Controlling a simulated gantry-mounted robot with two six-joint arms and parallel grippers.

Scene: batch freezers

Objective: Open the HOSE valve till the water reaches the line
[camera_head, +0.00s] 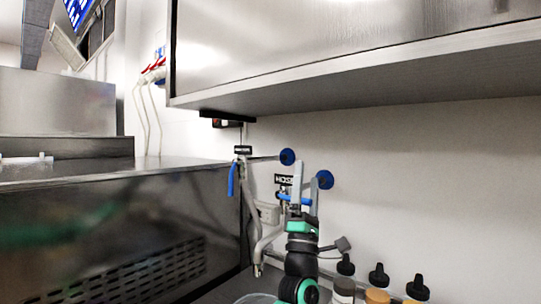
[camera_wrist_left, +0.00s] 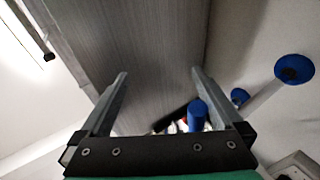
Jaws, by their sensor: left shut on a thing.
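The HOSE label (camera_head: 284,180) is on the wall at centre right in the head view. The blue HOSE valve handle (camera_head: 285,197) is just below it, partly hidden by my left gripper (camera_head: 306,172). The gripper points up in front of the wall, shut on the handle. In the left wrist view, the blue handle (camera_wrist_left: 197,115) shows end-on beside the right finger. My right gripper is out of view.
A second blue handle (camera_head: 231,178) hangs left of the valve. Two round blue discs (camera_head: 287,157) (camera_head: 325,180) stick out nearby. A steel cabinet (camera_head: 350,75) overhangs above, a steel machine (camera_head: 120,235) stands left, and black-capped bottles (camera_head: 377,290) stand lower right.

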